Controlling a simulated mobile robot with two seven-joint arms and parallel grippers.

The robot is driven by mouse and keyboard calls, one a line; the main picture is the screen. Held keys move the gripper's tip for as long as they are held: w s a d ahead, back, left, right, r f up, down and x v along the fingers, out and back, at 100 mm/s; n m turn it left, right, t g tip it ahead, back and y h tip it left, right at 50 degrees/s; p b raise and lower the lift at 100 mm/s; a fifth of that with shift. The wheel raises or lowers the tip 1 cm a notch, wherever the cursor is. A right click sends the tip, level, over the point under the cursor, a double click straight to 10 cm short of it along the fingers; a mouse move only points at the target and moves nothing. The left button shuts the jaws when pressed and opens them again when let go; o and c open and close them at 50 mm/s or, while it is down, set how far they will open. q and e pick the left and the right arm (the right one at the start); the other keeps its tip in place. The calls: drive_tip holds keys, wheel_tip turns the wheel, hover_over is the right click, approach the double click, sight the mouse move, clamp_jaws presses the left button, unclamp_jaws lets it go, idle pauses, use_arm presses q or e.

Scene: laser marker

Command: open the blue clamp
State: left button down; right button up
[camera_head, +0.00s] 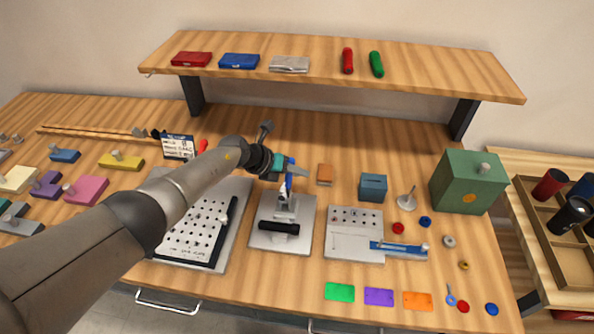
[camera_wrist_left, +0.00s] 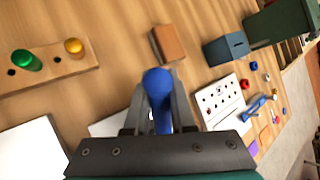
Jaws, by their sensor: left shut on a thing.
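The blue clamp's upright blue handle (camera_head: 287,188) stands over a grey metal mount on a light plate near the table's middle. My left gripper (camera_head: 292,168) is at the top of this handle, reaching in from the left. In the left wrist view the rounded blue handle end (camera_wrist_left: 157,84) sits between the two fingers, and the gripper (camera_wrist_left: 152,105) is shut on it. The lower part of the clamp is hidden by the gripper in that view. My right gripper is not in view.
A black horizontal handle (camera_head: 279,228) lies on the same plate. A perforated plate (camera_head: 196,228) is to the left, partly under my arm. A fixture with a blue bar (camera_head: 398,248) is to the right. An orange-brown block (camera_head: 325,174) and blue box (camera_head: 373,187) stand close behind.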

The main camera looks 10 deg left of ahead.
use_arm(q)
drive_tip(key=shift+f+g+b, duration=0.4)
drive_tip(key=shift+g, duration=0.1)
drive_tip(key=c, duration=0.8)
unclamp_jaws()
drive_tip(key=shift+o, duration=0.2)
